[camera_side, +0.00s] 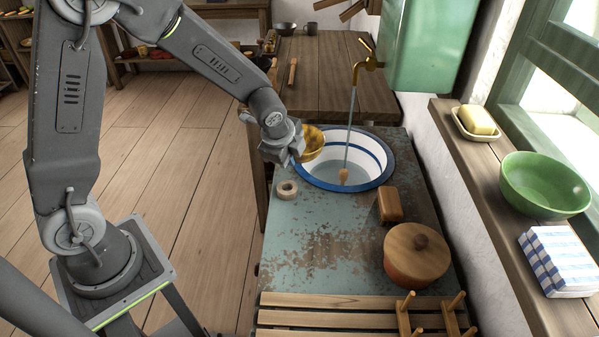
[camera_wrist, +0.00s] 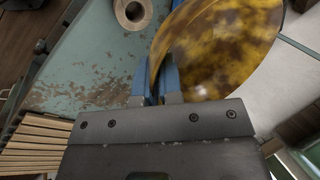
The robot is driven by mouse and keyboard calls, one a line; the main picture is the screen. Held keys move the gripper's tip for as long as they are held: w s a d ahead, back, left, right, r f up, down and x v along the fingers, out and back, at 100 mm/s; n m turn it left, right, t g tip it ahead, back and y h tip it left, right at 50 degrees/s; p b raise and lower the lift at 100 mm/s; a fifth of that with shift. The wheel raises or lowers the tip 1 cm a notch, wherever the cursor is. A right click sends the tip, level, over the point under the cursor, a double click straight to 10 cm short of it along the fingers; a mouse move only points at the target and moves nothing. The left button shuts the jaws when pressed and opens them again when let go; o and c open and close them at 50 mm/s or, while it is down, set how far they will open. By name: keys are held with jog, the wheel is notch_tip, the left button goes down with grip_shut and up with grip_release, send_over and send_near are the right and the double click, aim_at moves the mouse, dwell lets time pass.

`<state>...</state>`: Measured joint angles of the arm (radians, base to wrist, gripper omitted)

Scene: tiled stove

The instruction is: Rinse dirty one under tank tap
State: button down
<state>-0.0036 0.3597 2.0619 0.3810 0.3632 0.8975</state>
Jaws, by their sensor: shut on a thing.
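My gripper (camera_side: 293,158) is shut on a yellow-brown mottled bowl (camera_side: 312,143), gripping it by the rim. In the wrist view the blue fingertips (camera_wrist: 157,88) close on the edge of the bowl (camera_wrist: 218,45), whose surface is blotched dark. The bowl is held tilted at the left rim of a white basin with blue bands (camera_side: 386,170). I cannot tell whether it touches the basin. A brass tap (camera_side: 358,70) on the green tank (camera_side: 428,45) has a thin stream (camera_side: 350,125) coming down into the basin, to the right of the bowl.
A pale ring (camera_side: 287,186) lies on the worn blue counter (camera_side: 310,235) near the basin. A brown block (camera_side: 390,205), a lidded pot (camera_side: 416,262) and a wooden rack (camera_side: 340,315) stand nearer. A green bowl (camera_side: 545,190) sits on the sill.

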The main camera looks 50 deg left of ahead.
jog(key=w+a, duration=0.1)
jog(key=a, duration=0.1)
jog(key=w+a+r, duration=0.1)
jog(key=shift+w+a+r, duration=0.2)
jog(key=shift+w+a, duration=0.3)
jog(key=shift+w, duration=0.1)
jog(key=w+f, duration=0.2)
jog(key=w, duration=1.1)
jog(key=shift+w+f, duration=0.3)
jog(key=shift+f, duration=0.05)
jog(key=shift+d, duration=0.2)
jog(key=shift+d, duration=0.5)
jog(key=shift+a, duration=0.15)
jog(key=shift+a, duration=0.5)
jog(key=shift+d, duration=0.2)
